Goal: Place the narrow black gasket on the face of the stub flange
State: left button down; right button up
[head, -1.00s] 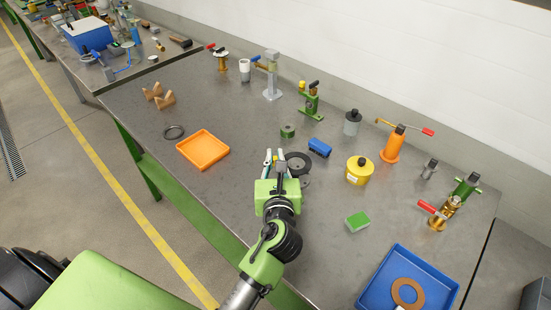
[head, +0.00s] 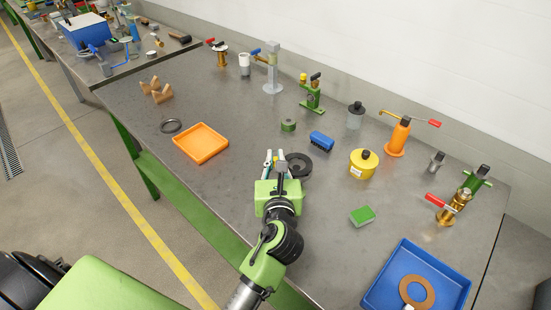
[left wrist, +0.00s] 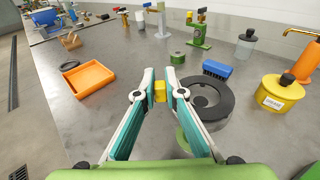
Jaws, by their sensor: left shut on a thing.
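A narrow black ring (head: 171,126), which looks like the narrow gasket, lies flat on the table left of the orange tray. A wider black ring (head: 298,171) lies right beside my left gripper (head: 275,153); it also shows in the left wrist view (left wrist: 223,112), with grey inside its hole. I cannot tell whether this is the stub flange or a wide gasket lying on something. My left gripper is shut on a small yellow piece (left wrist: 160,90) between its fingertips. What that piece belongs to is not clear. My right gripper is out of view.
The orange tray (head: 201,155) stands left of my gripper. A blue brush-like block (head: 321,140), a green round part (head: 288,125) and a yellow can (head: 363,163) stand beyond. A blue tray (head: 456,291) with a brown ring is at the front right. The table's middle left is clear.

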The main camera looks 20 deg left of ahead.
pick_arm(q)
jog(key=shift+f, duration=0.3)
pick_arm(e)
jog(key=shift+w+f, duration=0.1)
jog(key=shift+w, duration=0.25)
pick_arm(q)
jog(key=shift+f, duration=0.25)
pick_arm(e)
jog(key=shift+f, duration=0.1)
pick_arm(q)
jog(key=c, duration=2)
grip_release()
jog(key=shift+c, duration=0.2)
jog(key=shift+s, duration=0.15)
jog(key=v, duration=1.2)
jog(key=shift+f, duration=0.15)
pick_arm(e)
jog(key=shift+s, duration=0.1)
